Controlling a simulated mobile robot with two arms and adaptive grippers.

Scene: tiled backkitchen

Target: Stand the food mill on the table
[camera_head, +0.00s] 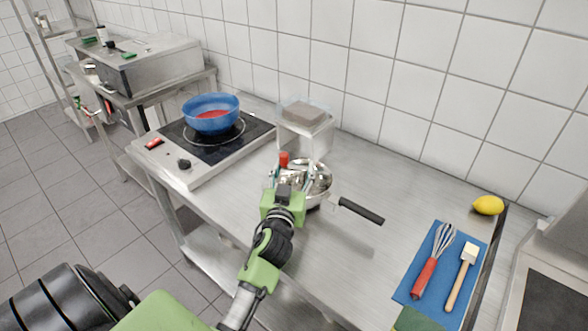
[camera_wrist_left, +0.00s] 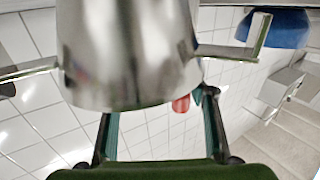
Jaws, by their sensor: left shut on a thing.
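The food mill (camera_head: 321,179) is a shiny metal bowl with a long black-ended handle (camera_head: 362,210) pointing right and a red knob (camera_head: 284,158) on the left. My left gripper (camera_head: 288,184) is shut on it at its near left side, over the metal table (camera_head: 385,185). The arm hides part of the mill, and I cannot tell whether its underside touches the table. In the left wrist view the metal body (camera_wrist_left: 130,50) fills the upper left, with side lugs and the red knob (camera_wrist_left: 181,104) between the fingers. My right gripper is out of view.
A hob (camera_head: 190,172) with a blue bowl (camera_head: 211,108) stands left. A clear container (camera_head: 304,132) is close behind the mill. At right, a blue mat (camera_head: 455,283) carries a whisk (camera_head: 432,265) and brush (camera_head: 462,274); a lemon (camera_head: 488,205) lies behind. The table's middle right is clear.

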